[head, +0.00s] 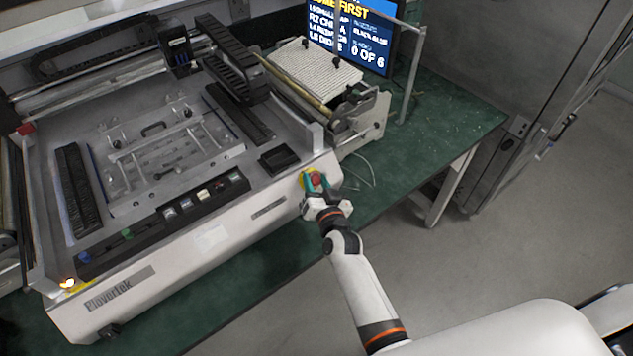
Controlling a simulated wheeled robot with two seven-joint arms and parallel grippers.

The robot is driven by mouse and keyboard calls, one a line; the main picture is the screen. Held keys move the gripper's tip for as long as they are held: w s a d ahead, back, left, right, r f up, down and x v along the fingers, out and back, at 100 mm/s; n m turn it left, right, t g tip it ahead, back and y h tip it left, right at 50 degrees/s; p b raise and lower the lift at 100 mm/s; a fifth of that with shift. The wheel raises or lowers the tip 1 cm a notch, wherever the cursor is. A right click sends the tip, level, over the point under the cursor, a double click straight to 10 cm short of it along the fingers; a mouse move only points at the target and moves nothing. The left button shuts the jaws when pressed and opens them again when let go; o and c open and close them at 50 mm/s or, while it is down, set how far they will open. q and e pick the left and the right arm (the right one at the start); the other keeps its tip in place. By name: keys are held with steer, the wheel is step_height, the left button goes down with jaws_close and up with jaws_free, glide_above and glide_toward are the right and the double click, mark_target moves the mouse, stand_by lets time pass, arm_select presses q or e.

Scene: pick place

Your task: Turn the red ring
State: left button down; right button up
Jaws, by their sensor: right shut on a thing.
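A red knob (316,179) with a yellow surround (305,181) sits on the front right corner of a large grey-white machine (240,227). I take this red part to be the red ring; it is small in the view. My right gripper (316,184) is at it, with teal fingertips on either side, shut on it. The fingers and wrist hide part of the red piece and its surround. My left gripper is not in the picture.
The machine stands on a green table (460,115). Its top carries a row of buttons (185,208) and a small black tray (279,160). A screen (352,32) stands behind. A thin cable lies right of the machine. Grey floor is open at the right.

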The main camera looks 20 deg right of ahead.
steer(key=o, duration=1)
steer(key=shift+w, duration=0.1)
steer(key=s, duration=0.8)
steer(key=s+r+b, duration=0.1)
steer(key=s, duration=0.3)
steer(key=shift+a, duration=0.1)
steer(key=shift+f, duration=0.1)
